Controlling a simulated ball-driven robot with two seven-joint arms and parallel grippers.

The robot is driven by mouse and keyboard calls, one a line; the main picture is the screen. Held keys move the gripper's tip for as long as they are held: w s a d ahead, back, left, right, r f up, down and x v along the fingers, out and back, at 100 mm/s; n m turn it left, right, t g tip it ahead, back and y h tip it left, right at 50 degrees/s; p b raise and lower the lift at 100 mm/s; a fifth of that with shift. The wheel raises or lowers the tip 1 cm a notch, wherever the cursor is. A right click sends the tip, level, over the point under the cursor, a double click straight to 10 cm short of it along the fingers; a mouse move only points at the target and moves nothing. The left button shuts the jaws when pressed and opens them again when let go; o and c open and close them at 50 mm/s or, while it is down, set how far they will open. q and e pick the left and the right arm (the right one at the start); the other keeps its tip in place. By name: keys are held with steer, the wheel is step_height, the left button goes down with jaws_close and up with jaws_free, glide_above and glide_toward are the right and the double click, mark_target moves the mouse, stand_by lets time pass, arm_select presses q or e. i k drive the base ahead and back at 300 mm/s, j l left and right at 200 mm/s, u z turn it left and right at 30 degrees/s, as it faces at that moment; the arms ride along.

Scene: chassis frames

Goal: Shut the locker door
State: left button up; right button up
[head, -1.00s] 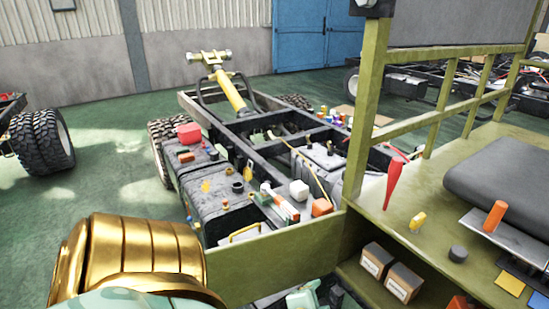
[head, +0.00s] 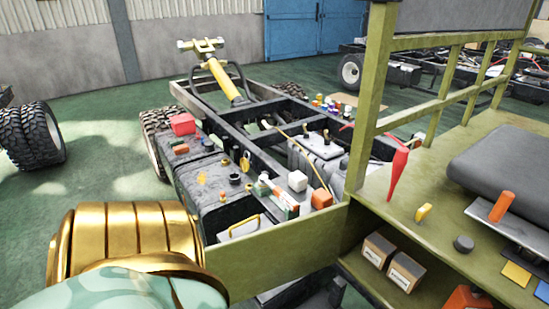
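An olive-green panel (head: 275,246) extends left from the corner of the olive bench. It looks like the locker door, standing open, with its lower part out of view. Beside it, under the bench top, is an open compartment (head: 362,282) with two small brown-and-grey boxes (head: 378,250) inside. A gold and mint-green part, likely of my own left arm, fills the lower left and overlaps the panel's left end. Neither gripper is in view, so contact with the panel cannot be told.
The bench top (head: 420,190) holds a red tapered object (head: 398,170), a dark cushion (head: 505,165), a yellow piece (head: 424,212) and a black knob (head: 464,243). A vehicle chassis (head: 262,150) with loose parts stands behind the panel. Green floor (head: 95,200) is open at left.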

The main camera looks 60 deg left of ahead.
mark_target(252, 265)
steer(key=k+j+z, duration=0.1)
steer(key=j, duration=0.35)
steer(key=k+j+z, duration=0.15)
steer(key=j, duration=0.35)
steer(key=j+z, duration=0.1)
steer(key=j, duration=0.35)
steer(key=k+j+z, duration=0.15)
steer(key=j, duration=0.3)
steer(key=k+j+z, duration=0.1)
steer(key=j, duration=0.3)
steer(key=k+j+z, duration=0.1)
steer(key=k+j, duration=0.2)
steer(key=k+j+z, duration=0.15)
steer(key=j, duration=0.35)
steer(key=k, duration=0.05)
